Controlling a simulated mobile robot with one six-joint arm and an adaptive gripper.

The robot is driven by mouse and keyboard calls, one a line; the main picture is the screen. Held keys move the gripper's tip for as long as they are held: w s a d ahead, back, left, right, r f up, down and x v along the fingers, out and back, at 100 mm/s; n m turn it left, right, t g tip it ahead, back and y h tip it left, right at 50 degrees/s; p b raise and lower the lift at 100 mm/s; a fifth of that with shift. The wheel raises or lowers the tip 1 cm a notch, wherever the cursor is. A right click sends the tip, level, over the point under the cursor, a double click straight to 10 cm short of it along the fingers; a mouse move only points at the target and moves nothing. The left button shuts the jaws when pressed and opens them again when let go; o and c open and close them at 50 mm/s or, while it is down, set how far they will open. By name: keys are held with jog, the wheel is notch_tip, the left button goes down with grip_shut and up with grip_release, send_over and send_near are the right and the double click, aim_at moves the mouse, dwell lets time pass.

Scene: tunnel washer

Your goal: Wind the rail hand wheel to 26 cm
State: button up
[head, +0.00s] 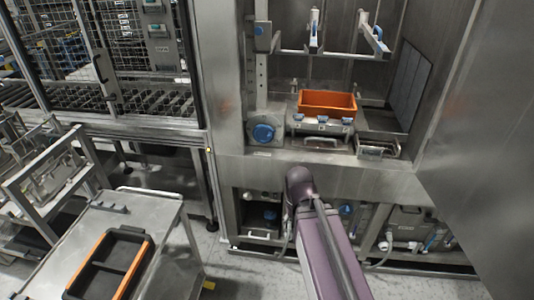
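A round blue hand wheel (263,133) sits on a grey housing at the foot of an upright slotted rail (262,88), at the left side of the washer opening. I take it to be the rail hand wheel. No scale reading can be made out at this size. My purple arm rises from the bottom of the picture and ends from view at a rounded joint below the opening, right of the wheel. My gripper does not show. Nothing is seen touching the wheel.
An orange bin (327,103) stands in the opening, right of the wheel. Blue-tipped levers (314,28) hang above it. A steel cart (160,215) with an orange-edged black tray (108,266) is at lower left. A large steel panel (480,140) fills the right side.

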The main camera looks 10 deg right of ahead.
jog(key=shift+a, duration=0.3)
jog(key=shift+a, duration=0.1)
jog(key=w+a+r+m+t+y+b, duration=0.1)
jog(key=w+a+m+t+y+b, duration=0.3)
jog(key=w, duration=0.9)
jog(key=w+a+t+y+b, duration=0.3)
jog(key=w+a+t+b, duration=0.4)
jog(key=w, duration=0.6)
jog(key=w+d+f+m+t+h+b, duration=0.1)
jog(key=w+d+m+t+h+b, duration=0.5)
jog(key=w+m+h, duration=0.6)
jog(key=w+d+m+b, duration=0.1)
jog(key=d+m, duration=0.1)
jog(key=m, duration=0.3)
jog(key=shift+w+d+b, duration=0.2)
jog(key=shift+w+b, duration=0.1)
jog(key=shift+w, duration=0.1)
jog(key=shift+w, duration=0.2)
